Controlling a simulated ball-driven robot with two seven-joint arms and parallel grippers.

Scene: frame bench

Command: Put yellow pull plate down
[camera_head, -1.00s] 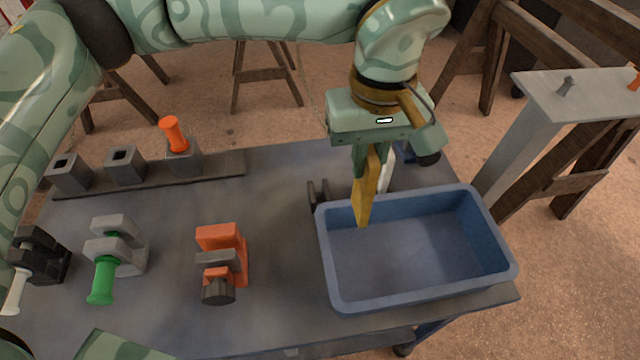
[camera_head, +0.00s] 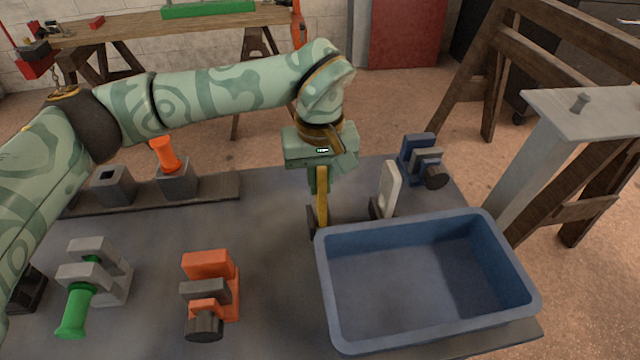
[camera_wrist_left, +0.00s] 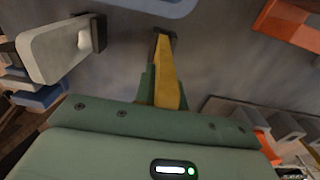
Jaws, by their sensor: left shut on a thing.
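The yellow pull plate (camera_head: 322,208) hangs upright from my left gripper (camera_head: 319,182), which is shut on its upper part. It is behind and left of the blue bin's near-left corner, with its lower end beside a dark holder (camera_head: 311,222) on the bench. In the left wrist view the yellow plate (camera_wrist_left: 166,78) runs out from the green fingers (camera_wrist_left: 160,95), its far end at a dark block (camera_wrist_left: 171,40). I cannot tell whether it sits in that holder or is just in front of it. My right gripper is not in view.
A blue bin (camera_head: 328,285) stands empty at the right. Behind it are a white plate (camera_head: 391,185) in a dark holder and a blue clamp (camera_head: 416,150). An orange clamp (camera_head: 210,265), a grey-green one (camera_head: 92,255) and an orange-handled block (camera_head: 177,185) stand left.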

